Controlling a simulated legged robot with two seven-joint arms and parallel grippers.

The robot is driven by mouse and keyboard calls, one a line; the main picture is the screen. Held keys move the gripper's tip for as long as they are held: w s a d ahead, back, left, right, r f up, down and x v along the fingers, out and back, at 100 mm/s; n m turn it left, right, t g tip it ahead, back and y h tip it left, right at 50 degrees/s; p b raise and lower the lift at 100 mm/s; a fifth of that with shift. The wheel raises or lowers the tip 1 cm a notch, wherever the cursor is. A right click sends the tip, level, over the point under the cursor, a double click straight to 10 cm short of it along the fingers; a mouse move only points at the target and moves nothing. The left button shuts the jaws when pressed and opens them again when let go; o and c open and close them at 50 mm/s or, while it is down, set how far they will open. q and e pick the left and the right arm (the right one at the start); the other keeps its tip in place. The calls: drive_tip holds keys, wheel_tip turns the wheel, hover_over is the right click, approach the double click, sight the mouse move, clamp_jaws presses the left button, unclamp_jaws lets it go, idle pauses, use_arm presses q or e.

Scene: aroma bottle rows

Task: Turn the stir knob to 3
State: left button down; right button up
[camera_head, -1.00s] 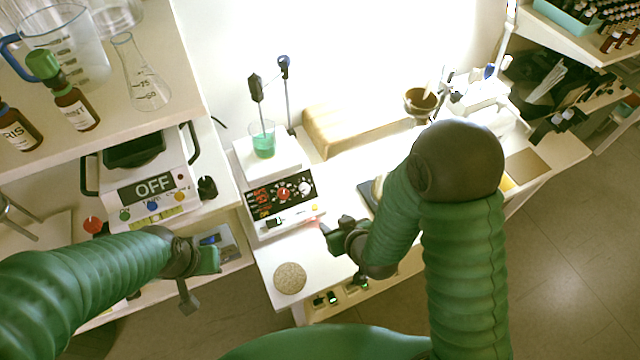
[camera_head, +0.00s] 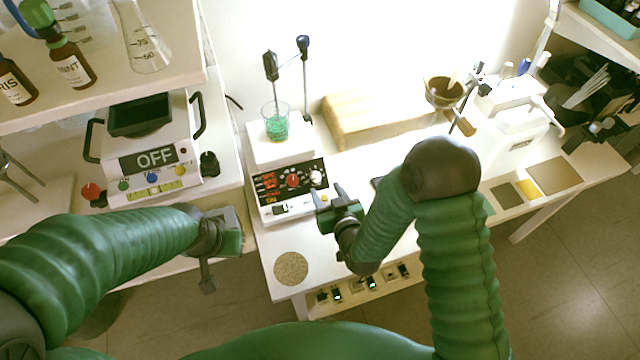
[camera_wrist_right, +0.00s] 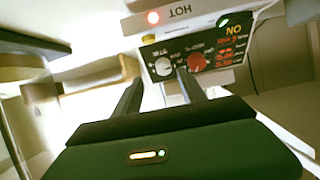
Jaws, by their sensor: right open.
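The white hotplate stirrer (camera_head: 270,212) stands on the bench with a dark front panel. The panel carries a red knob (camera_head: 292,181) and a white knob (camera_head: 316,177); I cannot read which is labelled stir. My right gripper (camera_head: 329,192) is open and empty, just in front of the panel's right side. In the right wrist view the panel appears upside down, with the white knob (camera_wrist_right: 163,66) beyond the gap between the fingers (camera_wrist_right: 159,80) and the red knob (camera_wrist_right: 196,62) beside it. My left gripper (camera_head: 220,258) hangs at the left, away from the stirrer; its opening is unclear.
A beaker of green liquid (camera_head: 275,124) stands on the stirrer's plate, with a probe and stand above. A balance reading OFF (camera_head: 150,160) is at the left. A wooden block (camera_head: 375,117) lies behind. A round cork mat (camera_head: 291,268) is near the front edge.

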sight(316, 179)
drive_tip(key=x, duration=0.5)
drive_tip(key=shift+w+a+f, duration=0.1)
drive_tip(key=shift+a, duration=0.2)
drive_tip(key=shift+w+a+f, duration=0.15)
drive_tip(key=shift+w+a, duration=0.2)
drive_tip(key=shift+a, duration=0.05)
drive_tip(key=shift+d, duration=0.3)
drive_tip(key=c, duration=0.9)
drive_tip(key=shift+a, duration=0.15)
clamp_jaws()
